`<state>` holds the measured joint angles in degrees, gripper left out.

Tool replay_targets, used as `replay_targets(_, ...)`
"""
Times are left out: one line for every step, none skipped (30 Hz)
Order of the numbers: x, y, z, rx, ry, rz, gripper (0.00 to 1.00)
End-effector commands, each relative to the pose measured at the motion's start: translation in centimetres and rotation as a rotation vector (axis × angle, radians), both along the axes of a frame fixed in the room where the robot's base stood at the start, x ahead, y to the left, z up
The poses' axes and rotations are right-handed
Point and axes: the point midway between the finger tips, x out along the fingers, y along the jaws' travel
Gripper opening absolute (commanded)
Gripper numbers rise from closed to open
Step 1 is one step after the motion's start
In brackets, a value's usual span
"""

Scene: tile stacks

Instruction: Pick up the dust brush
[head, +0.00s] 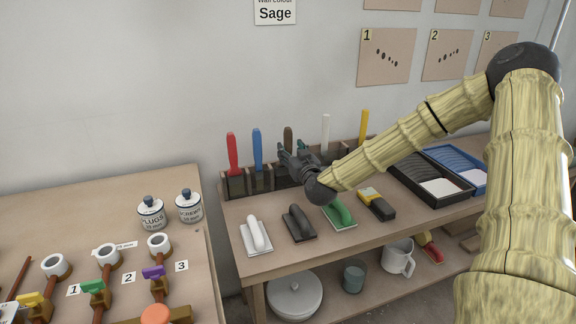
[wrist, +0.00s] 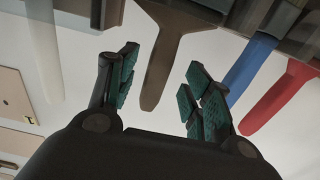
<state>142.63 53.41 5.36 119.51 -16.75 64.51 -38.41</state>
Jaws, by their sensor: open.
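Several upright handled tools stand in a rack at the back of the bench; no label shows which one is the dust brush. A brown-handled tool (head: 289,134) stands between the blue and white ones. In the wrist view its brown handle (wrist: 157,70) widens into a flat head. My gripper (head: 290,152) is open and empty in front of the rack, overlapping the brown tool's lower part. In the wrist view my gripper (wrist: 161,68) has its fingers on either side of the brown handle in the picture, with no clear contact.
Red (head: 232,153), blue (head: 257,148), white (head: 325,133) and yellow (head: 363,125) handles flank it. White (head: 257,235), black (head: 298,222) and green (head: 341,213) handled floats lie in front, beside a yellow-black block (head: 376,204). Paint trays (head: 430,175) are to the right.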

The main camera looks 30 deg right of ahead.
Motion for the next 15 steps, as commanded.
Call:
replay_targets(0.7,-0.4,-0.3,0.000,0.000,-0.002,0.50)
replay_targets(1.1,-0.5,-0.4,0.000,0.000,-0.002,0.50)
replay_targets(1.6,-0.7,-0.5,0.001,0.000,-0.002,0.50)
replay_targets(2.0,-0.7,-0.4,0.000,0.000,-0.001,0.50)
replay_targets(2.3,-0.8,-0.4,0.000,0.000,0.000,0.50)
replay_targets(2.7,-0.9,-0.4,0.000,-0.001,0.000,0.50)
replay_targets(3.0,-0.9,-0.3,0.000,-0.001,0.000,0.50)
replay_targets(3.2,-0.9,-0.3,0.000,-0.001,0.000,0.50)
replay_targets(3.4,-1.0,-0.3,0.000,0.000,0.001,0.50)
replay_targets(3.5,-1.0,-0.3,0.000,0.000,0.001,0.50)
replay_targets(3.6,-1.0,-0.3,0.000,0.000,0.001,0.50)
replay_targets(3.6,-1.0,-0.3,0.000,0.000,0.002,0.50)
replay_targets(3.7,-1.0,-0.3,0.000,0.000,0.002,0.50)
replay_targets(3.7,-1.0,-0.3,0.000,0.000,0.002,0.50)
replay_targets(3.6,-1.0,-0.3,0.000,0.000,0.002,0.50)
